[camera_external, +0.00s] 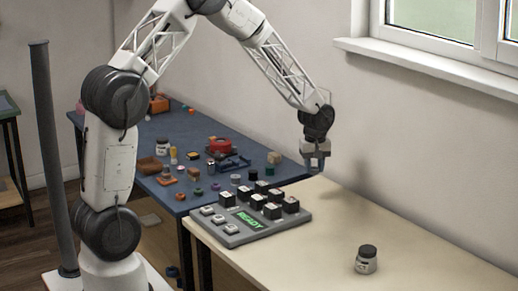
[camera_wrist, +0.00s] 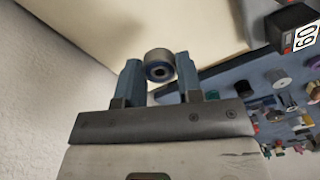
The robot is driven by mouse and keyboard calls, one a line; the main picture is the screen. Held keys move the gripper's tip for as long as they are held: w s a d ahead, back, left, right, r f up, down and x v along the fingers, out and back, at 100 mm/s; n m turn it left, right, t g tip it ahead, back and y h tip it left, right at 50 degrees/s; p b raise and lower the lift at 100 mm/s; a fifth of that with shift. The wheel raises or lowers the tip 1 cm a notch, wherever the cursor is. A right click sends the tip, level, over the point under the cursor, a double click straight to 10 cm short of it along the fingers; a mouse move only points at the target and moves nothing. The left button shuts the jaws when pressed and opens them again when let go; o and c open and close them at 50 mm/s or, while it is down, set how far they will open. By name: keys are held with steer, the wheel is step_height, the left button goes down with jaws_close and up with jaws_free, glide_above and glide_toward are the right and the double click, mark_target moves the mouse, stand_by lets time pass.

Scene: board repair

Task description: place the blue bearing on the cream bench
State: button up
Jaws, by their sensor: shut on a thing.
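My gripper (camera_external: 315,163) hangs above the far part of the cream bench (camera_external: 410,228), near the wall and the bench's edge by the blue table. In the wrist view my gripper (camera_wrist: 159,78) is shut on the blue bearing (camera_wrist: 160,56), a short ring with a blue rim, a pale side and a dark centre hole. The bearing sits between the two fingertips. It cannot be made out in the external view. The cream bench also shows beyond the fingers in the wrist view (camera_wrist: 120,30).
A grey board (camera_external: 240,232) with black blocks and a green READY display stands on the bench's left end. A dark-lidded jar (camera_external: 367,260) stands toward the bench's front. The blue table (camera_external: 178,128) holds many small parts.

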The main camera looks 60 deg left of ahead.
steer(key=m, duration=0.1)
glide_above(329, 204)
steer(key=shift+d+r, duration=0.1)
steer(key=shift+r, duration=0.2)
steer(key=shift+f, duration=0.15)
steer(key=shift+f, duration=3)
steer(key=shift+f, duration=1.85)
steer(key=shift+f, duration=0.15)
steer(key=o, duration=0.9)
